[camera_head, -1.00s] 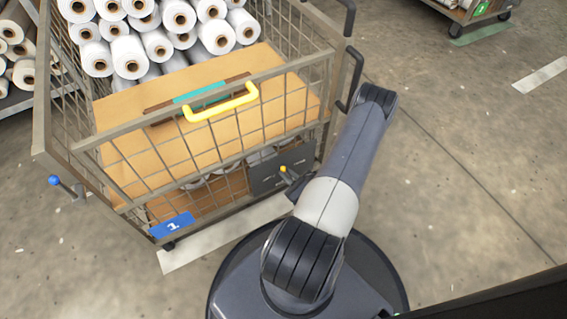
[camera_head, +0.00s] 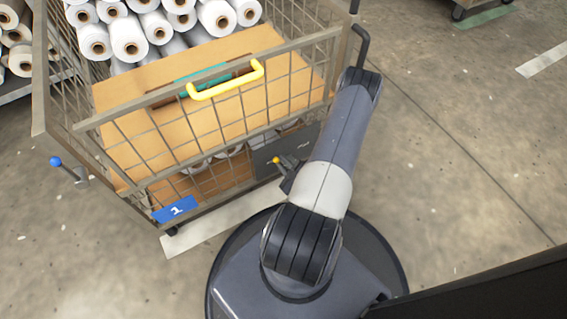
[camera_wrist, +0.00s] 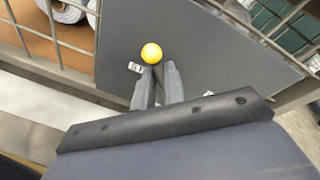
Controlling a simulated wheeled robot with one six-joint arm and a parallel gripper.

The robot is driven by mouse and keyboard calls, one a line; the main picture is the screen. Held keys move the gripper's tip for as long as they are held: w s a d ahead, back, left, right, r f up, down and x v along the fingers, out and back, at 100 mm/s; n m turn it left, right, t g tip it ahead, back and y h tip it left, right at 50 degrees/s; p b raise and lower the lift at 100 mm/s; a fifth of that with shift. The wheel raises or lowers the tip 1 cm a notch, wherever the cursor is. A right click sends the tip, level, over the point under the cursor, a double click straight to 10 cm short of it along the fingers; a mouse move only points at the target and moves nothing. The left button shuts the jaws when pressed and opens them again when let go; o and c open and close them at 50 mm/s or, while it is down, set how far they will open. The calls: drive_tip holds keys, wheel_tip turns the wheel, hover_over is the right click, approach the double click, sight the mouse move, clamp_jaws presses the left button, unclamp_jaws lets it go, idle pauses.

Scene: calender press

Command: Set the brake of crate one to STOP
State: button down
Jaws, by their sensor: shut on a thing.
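Crate one is a wire-mesh crate (camera_head: 82,127) with a blue number 1 plate (camera_head: 176,208) at its lower front. Low on its right front is a dark grey panel (camera_head: 300,143), also in the wrist view (camera_wrist: 190,35). A yellow knob (camera_head: 276,160) stands out in front of this panel. In the wrist view the yellow knob (camera_wrist: 151,53) is at the tips of my gripper (camera_wrist: 157,72), whose fingers are shut around the lever below it. The lever's shaft is mostly hidden by the fingers. Small white markings (camera_wrist: 208,94) flank the gripper, unreadable. My arm hides part of the panel.
A yellow handle (camera_head: 226,80) is on the crate's top front rail. A blue-knobbed lever (camera_head: 57,161) sticks out at the crate's left. White rolls (camera_head: 130,38) lie inside behind a cardboard sheet (camera_head: 180,120).

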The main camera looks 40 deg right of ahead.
drive_tip(key=shift+a+f, duration=0.1)
drive_tip(key=c, duration=1.5)
unclamp_jaws()
drive_tip(key=shift+s, duration=0.1)
drive_tip(key=shift+p+v, duration=1.45)
drive_tip(key=shift+v, duration=3.9)
drive_tip(key=shift+b+x, duration=1.4)
drive_tip(key=shift+x, duration=3.85)
